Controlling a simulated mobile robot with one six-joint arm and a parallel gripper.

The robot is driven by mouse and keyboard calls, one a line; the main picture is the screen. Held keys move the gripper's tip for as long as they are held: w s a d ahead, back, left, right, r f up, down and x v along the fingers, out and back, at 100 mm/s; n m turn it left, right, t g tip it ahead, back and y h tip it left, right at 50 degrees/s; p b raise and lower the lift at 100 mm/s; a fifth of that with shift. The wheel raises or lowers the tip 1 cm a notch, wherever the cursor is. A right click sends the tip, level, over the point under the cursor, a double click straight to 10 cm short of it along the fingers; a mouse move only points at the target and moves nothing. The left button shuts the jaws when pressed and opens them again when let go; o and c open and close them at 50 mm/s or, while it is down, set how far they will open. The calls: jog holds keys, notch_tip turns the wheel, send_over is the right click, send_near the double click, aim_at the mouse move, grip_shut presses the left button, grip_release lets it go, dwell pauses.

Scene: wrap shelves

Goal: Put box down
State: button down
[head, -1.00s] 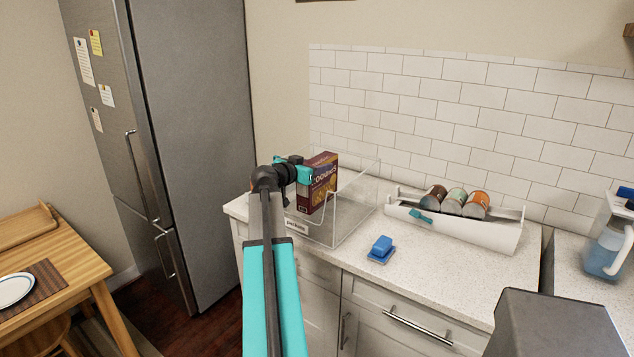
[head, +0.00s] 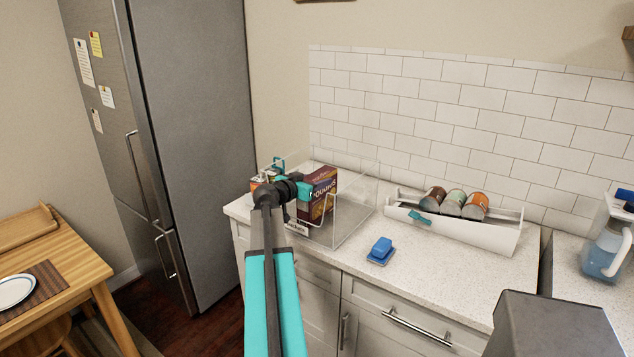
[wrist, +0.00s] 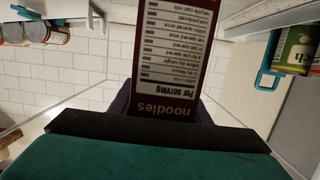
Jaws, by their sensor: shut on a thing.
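A dark maroon box (head: 322,188) with orange and yellow print stands upright inside a clear bin (head: 353,219) on the counter. In the wrist view the box (wrist: 175,60) shows a side panel reading "noodles" and fills the space in front of my gripper. My gripper (head: 306,190) is shut on the box from its left side. The fingertips are largely hidden by the box and my wrist. I cannot tell whether the box's bottom touches the bin floor.
A white tilted rack (head: 470,236) holds several cans (head: 455,202) to the right. A blue sponge (head: 381,247) lies on the counter in front. Another can with a teal holder (wrist: 297,50) shows in the wrist view. A fridge (head: 195,130) stands left.

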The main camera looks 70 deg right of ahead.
jog(key=shift+f, duration=0.45)
jog(key=c, duration=1)
grip_release()
jog(key=b+v, duration=0.3)
jog(key=v, duration=0.9)
